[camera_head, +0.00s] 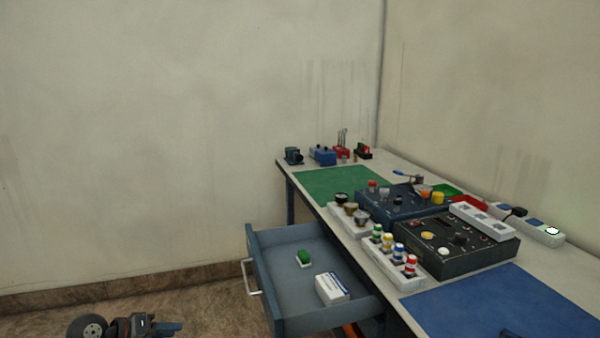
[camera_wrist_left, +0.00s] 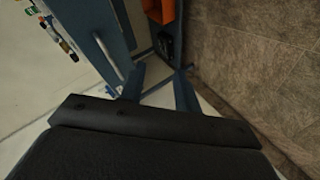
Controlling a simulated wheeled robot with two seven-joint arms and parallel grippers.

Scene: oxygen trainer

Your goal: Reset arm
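My left gripper (camera_head: 170,328) shows at the bottom left of the head view, low above the floor and well left of the open drawer (camera_head: 262,310). In the left wrist view its two blue fingers (camera_wrist_left: 158,88) stand apart with nothing between them. A small dark piece (camera_head: 508,334) at the bottom edge over the blue mat may be the tip of my right gripper; too little shows to tell its state. The drawer holds a green item (camera_head: 303,257) and a white and blue box (camera_head: 331,289).
The workbench (camera_head: 404,292) carries a green mat (camera_head: 335,186), a blue mat (camera_head: 500,305), a dark control panel (camera_head: 450,247), a blue panel unit (camera_head: 385,207) and several coloured knobbed parts. The drawer juts out left of the bench. Floor to its left is clear.

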